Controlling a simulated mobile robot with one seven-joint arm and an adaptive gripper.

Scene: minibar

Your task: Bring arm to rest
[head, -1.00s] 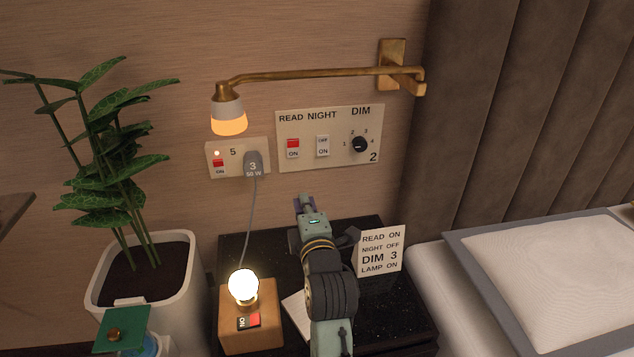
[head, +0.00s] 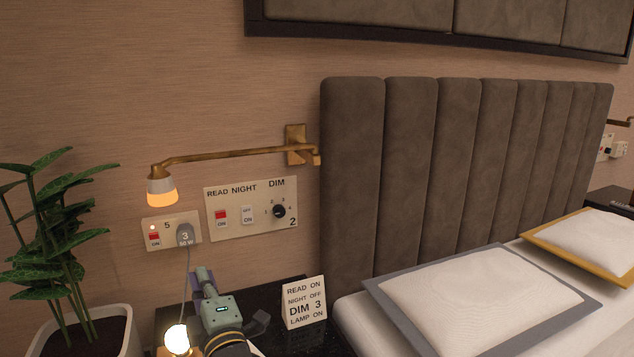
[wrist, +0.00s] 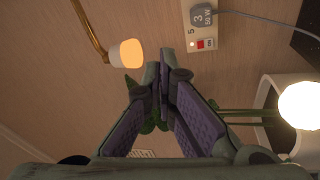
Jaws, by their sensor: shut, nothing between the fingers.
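My gripper (head: 205,283) is above the black bedside table (head: 262,300) in the head view, below the wall panels. In the wrist view its two fingers (wrist: 157,82) meet at the tips, shut and empty. It touches nothing that I can see. The switch panel (head: 251,208) reads READ, NIGHT and DIM, with a red READ switch, a white NIGHT switch and a black dial. A card (head: 304,302) on the table reads READ ON, NIGHT OFF, DIM 3, LAMP ON. The wall lamp (head: 162,190) glows orange, and the bulb lamp (head: 177,340) is lit.
A socket panel (head: 153,232) with a grey plug (head: 185,235) and hanging cord is on the wall. A potted plant (head: 62,270) stands at the left. The bed with a grey-edged pillow (head: 480,305) is at the right. The brass lamp arm (head: 235,152) juts over the panel.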

